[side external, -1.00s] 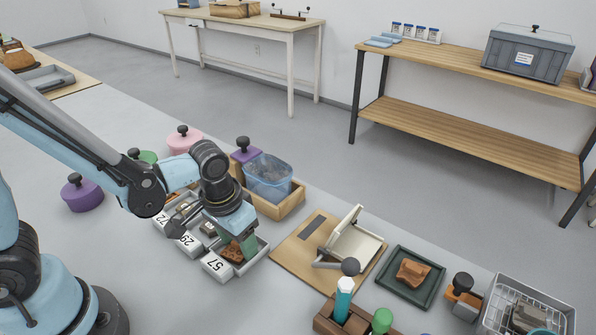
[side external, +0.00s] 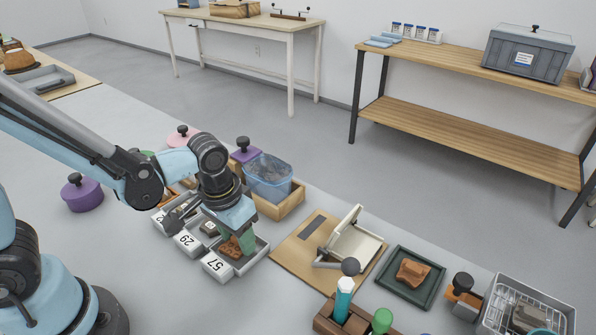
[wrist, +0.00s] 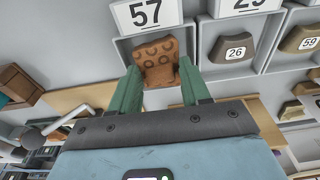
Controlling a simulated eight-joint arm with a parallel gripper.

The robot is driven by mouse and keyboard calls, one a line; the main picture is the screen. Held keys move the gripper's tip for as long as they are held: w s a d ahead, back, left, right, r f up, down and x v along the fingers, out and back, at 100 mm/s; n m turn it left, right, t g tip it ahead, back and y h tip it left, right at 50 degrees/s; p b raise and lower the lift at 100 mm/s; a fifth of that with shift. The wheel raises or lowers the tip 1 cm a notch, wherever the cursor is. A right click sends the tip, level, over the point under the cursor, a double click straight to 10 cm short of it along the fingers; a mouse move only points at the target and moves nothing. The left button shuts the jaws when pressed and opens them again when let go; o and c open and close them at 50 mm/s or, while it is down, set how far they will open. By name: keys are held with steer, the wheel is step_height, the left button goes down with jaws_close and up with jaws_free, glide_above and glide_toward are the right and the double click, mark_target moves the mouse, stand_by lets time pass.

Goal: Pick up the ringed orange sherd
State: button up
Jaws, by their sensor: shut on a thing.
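The ringed orange sherd (wrist: 158,62) shows in the wrist view with dark ring marks on its face. It is between the green fingers of my gripper (wrist: 155,82), which are closed on its two sides. In the side view the sherd (side external: 231,247) is at the tray labelled 57 (side external: 215,264), and my gripper (side external: 239,243) reaches down over it. The fingers hide part of the sherd there. I cannot tell whether the sherd still touches the tray floor.
Trays labelled 29 (side external: 188,242) and others adjoin tray 57, with grey sherds inside. A wooden board with a hinged white device (side external: 350,246) stands to the right. A green tray (side external: 437,285) holds a brown sherd. A wooden box with a blue bin (side external: 268,176) stands behind my gripper.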

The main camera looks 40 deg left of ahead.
steer(key=shift+r, duration=0.45)
step_height(320, 180, up, 2)
steer(key=s+d+r, duration=0.6)
steer(key=s+d, duration=0.2)
steer(key=w+d+r, duration=0.3)
steer(key=w+d, duration=0.4)
steer(key=w, duration=0.4)
steer(key=w+d+f+m, duration=0.1)
steer(key=w+d+f, duration=0.15)
steer(key=w, duration=0.25)
steer(key=w+d+f, duration=0.2)
steer(key=w+d, duration=0.2)
steer(key=w, duration=0.2)
steer(key=shift+s+a+f, duration=0.1)
steer(key=shift+a+f, duration=0.15)
steer(key=shift+f, duration=0.5)
steer(key=shift+s+a+f, duration=0.1)
steer(key=shift+a+f, duration=0.1)
steer(key=shift+f, duration=0.6)
steer(key=shift+a+f, duration=0.25)
steer(key=shift+f, duration=0.5)
steer(key=shift+a+f, duration=0.65)
steer(key=shift+f, duration=0.3)
